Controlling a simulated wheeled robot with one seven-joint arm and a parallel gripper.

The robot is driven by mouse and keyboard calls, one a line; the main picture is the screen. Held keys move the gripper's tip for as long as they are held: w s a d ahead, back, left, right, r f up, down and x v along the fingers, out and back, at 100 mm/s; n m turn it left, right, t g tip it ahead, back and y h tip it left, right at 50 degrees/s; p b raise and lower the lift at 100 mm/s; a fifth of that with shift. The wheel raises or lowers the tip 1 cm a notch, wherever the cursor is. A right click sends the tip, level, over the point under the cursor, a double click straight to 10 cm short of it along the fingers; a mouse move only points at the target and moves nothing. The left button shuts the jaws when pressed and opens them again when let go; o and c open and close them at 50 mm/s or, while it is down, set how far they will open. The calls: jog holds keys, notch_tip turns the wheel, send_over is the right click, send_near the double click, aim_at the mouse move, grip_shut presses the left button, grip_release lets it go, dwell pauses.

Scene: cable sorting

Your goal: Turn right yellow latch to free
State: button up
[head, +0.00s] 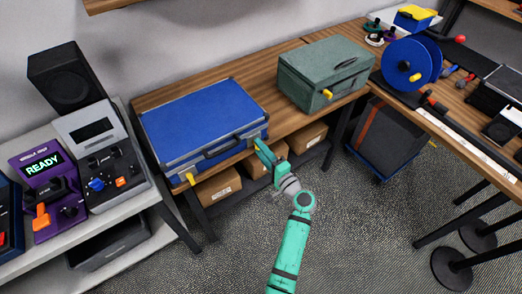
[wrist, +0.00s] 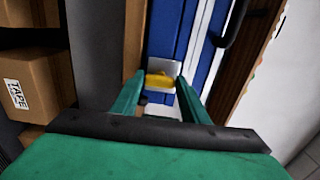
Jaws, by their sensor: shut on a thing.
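A closed blue case (head: 203,118) lies on the wooden bench, with a dark handle on its front. Its left yellow latch (head: 190,179) shows at the front left corner. My gripper (head: 264,149) is at the front right of the case and covers most of the right latch in the head view. In the wrist view, the right yellow latch (wrist: 160,79) sits on a pale plate between the two green fingers of my gripper (wrist: 160,88), which are shut on it. The latch's exact angle is hard to tell.
A green case (head: 322,72) with a yellow latch (head: 327,94) stands to the right on the bench. Cardboard boxes (head: 219,188) sit on the shelf below. A console shelf is at left, and a blue spool (head: 407,64) is on the right table.

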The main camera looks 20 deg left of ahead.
jog(key=o, duration=1.1)
jog(key=shift+c, duration=0.2)
jog(key=v, duration=1)
jog(key=shift+s+d, duration=0.3)
